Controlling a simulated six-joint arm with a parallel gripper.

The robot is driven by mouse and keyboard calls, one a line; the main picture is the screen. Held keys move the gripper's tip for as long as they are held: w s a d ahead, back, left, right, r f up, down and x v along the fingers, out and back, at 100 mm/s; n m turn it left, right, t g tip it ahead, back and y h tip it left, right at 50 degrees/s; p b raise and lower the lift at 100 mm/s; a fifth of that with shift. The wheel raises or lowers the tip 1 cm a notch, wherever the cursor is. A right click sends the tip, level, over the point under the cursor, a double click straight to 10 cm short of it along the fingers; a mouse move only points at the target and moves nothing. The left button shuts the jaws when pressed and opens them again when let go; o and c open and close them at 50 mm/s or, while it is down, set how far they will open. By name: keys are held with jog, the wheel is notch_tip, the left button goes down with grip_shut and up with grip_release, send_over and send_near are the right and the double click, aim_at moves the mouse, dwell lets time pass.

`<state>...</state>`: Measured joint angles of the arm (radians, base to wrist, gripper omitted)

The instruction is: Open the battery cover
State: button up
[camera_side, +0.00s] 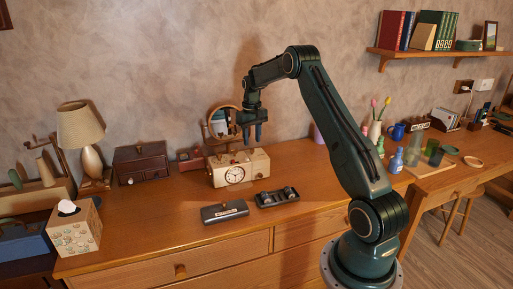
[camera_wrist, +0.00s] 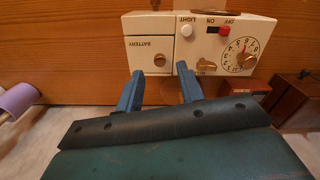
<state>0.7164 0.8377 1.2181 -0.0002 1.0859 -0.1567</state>
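A brass knob (camera_wrist: 160,60) sits near the cover's lower edge, and the cover looks closed. My gripper (camera_side: 252,130) hangs above the clock in the side view. In the wrist view my gripper (camera_wrist: 160,70) has two blue fingers spread apart, one on each side of the knob in the picture. It holds nothing; contact cannot be told.
The control face carries a red switch (camera_wrist: 224,31), a white button and a numbered dial (camera_wrist: 240,53). A round mirror (camera_side: 221,122) and a red box (camera_side: 189,159) stand near the clock. A dark case (camera_side: 224,212) and a black tray (camera_side: 277,198) lie in front. A purple cylinder (camera_wrist: 18,100) is left.

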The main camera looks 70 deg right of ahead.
aim_at(252, 149)
jog(key=shift+f, duration=1.75)
grip_shut()
